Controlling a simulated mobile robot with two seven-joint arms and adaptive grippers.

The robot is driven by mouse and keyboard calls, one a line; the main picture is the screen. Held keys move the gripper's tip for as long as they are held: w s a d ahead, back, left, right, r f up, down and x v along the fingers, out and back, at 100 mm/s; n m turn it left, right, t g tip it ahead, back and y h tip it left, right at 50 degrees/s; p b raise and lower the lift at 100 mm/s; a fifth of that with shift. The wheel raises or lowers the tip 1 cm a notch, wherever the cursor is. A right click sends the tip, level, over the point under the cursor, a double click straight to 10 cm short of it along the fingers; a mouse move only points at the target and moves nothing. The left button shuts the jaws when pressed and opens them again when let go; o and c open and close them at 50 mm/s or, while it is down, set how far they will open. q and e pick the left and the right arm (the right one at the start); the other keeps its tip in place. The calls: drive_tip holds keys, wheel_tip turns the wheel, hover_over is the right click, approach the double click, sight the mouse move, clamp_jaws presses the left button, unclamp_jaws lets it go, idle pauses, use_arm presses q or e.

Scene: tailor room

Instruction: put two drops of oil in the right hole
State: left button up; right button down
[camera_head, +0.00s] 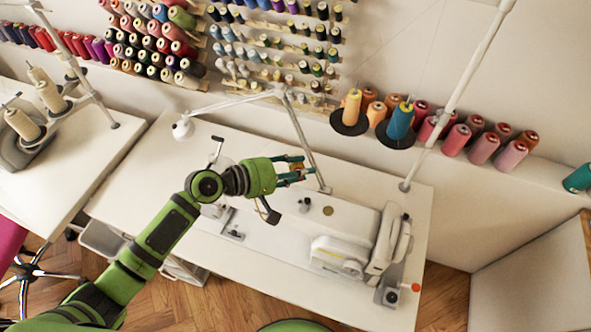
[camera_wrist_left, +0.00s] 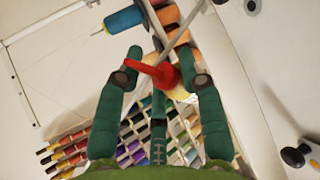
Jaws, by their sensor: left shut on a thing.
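My left gripper (camera_head: 298,168) hovers over the white table, above the back of the sewing machine. In the left wrist view its green fingers (camera_wrist_left: 160,85) are closed around a small red-tipped thing (camera_wrist_left: 158,72), seemingly the oiler. Its pointed red tip sticks out to the left between the fingers; the rest of it is mostly hidden. The white sewing machine (camera_head: 345,252) stands on the table to the right of and below the gripper. The right hole cannot be made out for sure; a brown round spot (camera_head: 328,211) shows near the machine. My right gripper is out of view.
Thin thread-stand poles (camera_head: 300,130) rise just behind the gripper, and a thicker white pole (camera_head: 455,95) stands to the right. Thread racks line the wall. The table's left part (camera_head: 150,180) is clear.

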use_arm(q)
drive_tip(key=shift+f+m+t+b, duration=0.5)
drive_tip(key=shift+f+m+b, duration=0.1)
drive_tip(key=shift+b, duration=0.9)
drive_tip(key=m+b, duration=0.1)
drive_tip(key=b, duration=0.1)
drive_tip(key=f+m+t+b, duration=0.1)
drive_tip(key=b, duration=0.2)
drive_tip(key=shift+w+a+h, duration=0.1)
drive_tip(key=shift+w+h, duration=0.05)
drive_tip(key=shift+h, duration=0.15)
drive_tip(key=shift+r, duration=0.1)
drive_tip(key=shift+f+m+t+b, duration=0.3)
drive_tip(key=shift+f+m+b, duration=0.1)
drive_tip(key=shift+b, duration=0.5)
drive_tip(key=shift+r, duration=0.15)
drive_tip(key=shift+f+t+b, duration=0.2)
drive_tip(key=shift+t+b, duration=0.1)
drive_tip(key=shift+b, duration=0.25)
drive_tip(key=shift+r+m+t+h+b, duration=0.1)
drive_tip(key=shift+m+t+h+b, duration=0.45)
drive_tip(key=shift+m+b, duration=1.25)
